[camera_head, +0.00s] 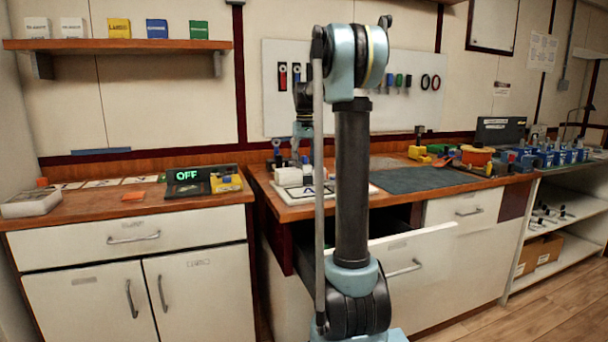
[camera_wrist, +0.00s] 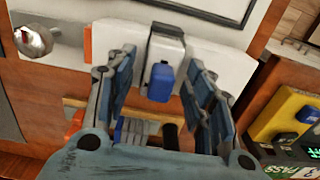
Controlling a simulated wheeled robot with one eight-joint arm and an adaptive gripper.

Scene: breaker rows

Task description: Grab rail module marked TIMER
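My gripper (camera_wrist: 162,68) is open in the wrist view, with its two blue-grey fingers apart. Between and beyond them is a white module (camera_wrist: 168,48) with a dark clip-like part and a blue lever (camera_wrist: 160,82). It sits in a row of white blocks. I cannot read a TIMER marking on any module, and cannot tell if the fingers touch this one. In the head view, my gripper (camera_head: 301,150) is over the bench by the white modules (camera_head: 288,176), partly hidden by my arm.
A yellow tester (camera_wrist: 282,108) marked PASS is at right in the wrist view; a round knob (camera_wrist: 34,40) is at upper left. In the head view, a drawer (camera_head: 412,243) stands open below the bench. A dark mat (camera_head: 418,180) lies clear to the right.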

